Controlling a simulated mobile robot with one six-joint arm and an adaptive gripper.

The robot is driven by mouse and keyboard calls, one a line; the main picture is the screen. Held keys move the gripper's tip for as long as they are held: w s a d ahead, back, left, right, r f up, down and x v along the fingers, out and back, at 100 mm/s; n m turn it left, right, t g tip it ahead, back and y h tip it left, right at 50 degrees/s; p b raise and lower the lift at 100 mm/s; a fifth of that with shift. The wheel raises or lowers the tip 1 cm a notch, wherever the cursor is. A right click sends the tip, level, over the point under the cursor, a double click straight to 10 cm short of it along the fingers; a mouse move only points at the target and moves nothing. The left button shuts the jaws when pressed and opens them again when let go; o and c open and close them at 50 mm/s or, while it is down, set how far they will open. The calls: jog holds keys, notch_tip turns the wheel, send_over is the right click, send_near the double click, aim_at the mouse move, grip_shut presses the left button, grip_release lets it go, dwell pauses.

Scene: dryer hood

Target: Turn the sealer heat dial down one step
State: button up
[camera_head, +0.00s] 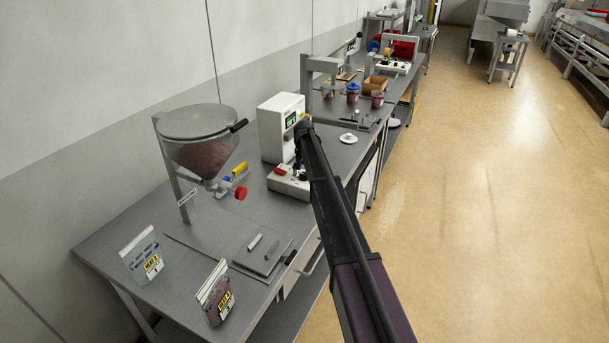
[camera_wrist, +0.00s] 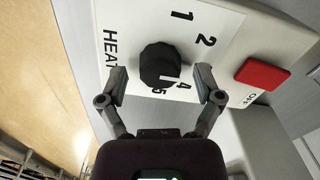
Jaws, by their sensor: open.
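The heat dial (camera_wrist: 160,65) is a round black knob on a white panel (camera_wrist: 225,25) marked HEAT in the wrist view. The numbers 1, 2, 4 and 5 show around it; the 3 does not show. A pale line on the knob's lower side points toward the 4 and 5, but the exact setting is hard to tell. My gripper (camera_wrist: 160,84) is open, with one finger on each side of the knob; contact is not clear. In the head view the white sealer (camera_head: 281,126) stands on the bench, its front partly hidden by my arm.
A red button (camera_wrist: 262,74) with an OFF label sits right of the dial. A hopper of ground meat (camera_head: 200,150) stands left of the sealer on the steel bench (camera_head: 150,215). The floor (camera_head: 480,220) to the right is clear.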

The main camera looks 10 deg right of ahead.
jog(key=c, duration=1.2)
jog(key=shift+o, duration=0.2)
jog(key=shift+n, duration=0.3)
jog(key=n, duration=0.3)
jog(key=shift+a+n, duration=0.1)
jog(key=shift+n, duration=2.1)
